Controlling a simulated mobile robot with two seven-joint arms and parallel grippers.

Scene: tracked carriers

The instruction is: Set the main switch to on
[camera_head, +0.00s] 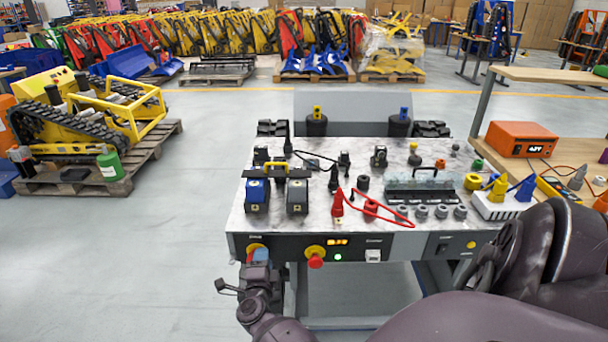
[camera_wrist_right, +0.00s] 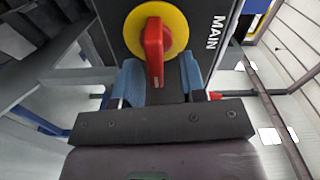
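The main switch (camera_wrist_right: 155,45) is a red handle on a yellow disc, beside the printed word MAIN in the right wrist view. In the head view, its yellow disc (camera_head: 255,248) shows at the left of the bench's front panel, mostly hidden by my gripper. My right gripper (camera_wrist_right: 161,82) is open, with blue fingers on either side of the red handle's lower end. In the head view, my right gripper (camera_head: 258,257) is right at the panel. My left gripper is not in view.
A red button on a yellow base (camera_head: 316,255) sits to the right on the same panel, near a lit green light (camera_head: 338,257). The bench top (camera_head: 330,222) carries several connectors, boxes and a red cable (camera_head: 385,209). Floor (camera_head: 110,255) left of the bench is clear.

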